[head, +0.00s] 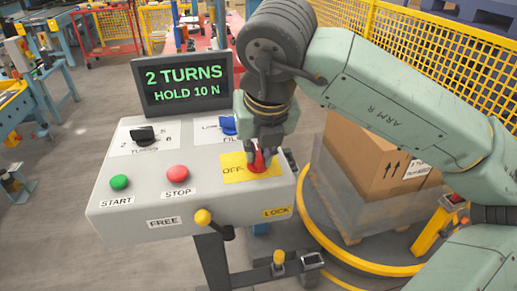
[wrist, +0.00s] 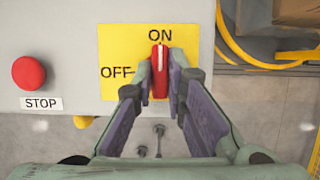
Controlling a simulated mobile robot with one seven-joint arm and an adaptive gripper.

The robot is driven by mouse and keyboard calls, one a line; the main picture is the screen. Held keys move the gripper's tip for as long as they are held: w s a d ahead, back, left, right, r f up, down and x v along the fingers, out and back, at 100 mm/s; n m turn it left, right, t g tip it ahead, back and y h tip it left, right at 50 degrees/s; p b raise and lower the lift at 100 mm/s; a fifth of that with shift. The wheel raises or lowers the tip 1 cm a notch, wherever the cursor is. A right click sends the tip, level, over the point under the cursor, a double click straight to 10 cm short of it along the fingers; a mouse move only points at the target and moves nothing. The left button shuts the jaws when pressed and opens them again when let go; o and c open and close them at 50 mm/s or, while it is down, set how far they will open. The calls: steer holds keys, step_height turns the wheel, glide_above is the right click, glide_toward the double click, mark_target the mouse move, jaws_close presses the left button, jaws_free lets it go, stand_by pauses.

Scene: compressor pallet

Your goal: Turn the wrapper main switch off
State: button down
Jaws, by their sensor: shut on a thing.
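The main switch is a red knob on a yellow plate (wrist: 115,45) marked ON and OFF, on the right of the grey control box (head: 130,215). In the wrist view the red knob (wrist: 159,65) has a white line that points up to ON. My gripper (wrist: 160,72) is shut on the red knob, with one finger on each side of it. In the head view the gripper (head: 262,158) comes down from above, and the knob (head: 257,163) is partly hidden by the fingers. The word ON is hidden there.
A screen (head: 185,84) reads "2 TURNS HOLD 10 N". A green START button (head: 119,182), a red STOP button (head: 177,173), a black knob (head: 143,133) and a blue knob (head: 228,125) are close by. A yellow-knobbed lever (head: 203,217) is at the front. A wrapped carton (head: 365,160) stands right.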

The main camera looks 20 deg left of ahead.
steer(key=n+b, duration=0.2)
steer(key=n, duration=0.1)
steer(key=shift+w+d+f+g+y, duration=0.1)
steer(key=shift+g+y, duration=0.3)
steer(key=n+g, duration=0.1)
steer(key=n, duration=0.1)
steer(key=n+g+y+b, duration=0.1)
steer(key=n, duration=0.2)
steer(key=shift+w, duration=0.1)
steer(key=n+g, duration=0.2)
steer(key=n, duration=0.3)
steer(key=shift+w+n, duration=0.1)
steer(key=shift+n, duration=0.3)
steer(key=shift+w+n+g+h+p, duration=0.15)
steer(key=shift+n+g, duration=0.25)
steer(key=shift+n, duration=0.65)
steer(key=shift+s+n+g+h+p, duration=0.15)
steer(key=shift+n+g, duration=0.25)
steer(key=shift+n, duration=0.65)
steer(key=shift+w, duration=0.1)
steer(key=c, duration=1.6)
jaws_free()
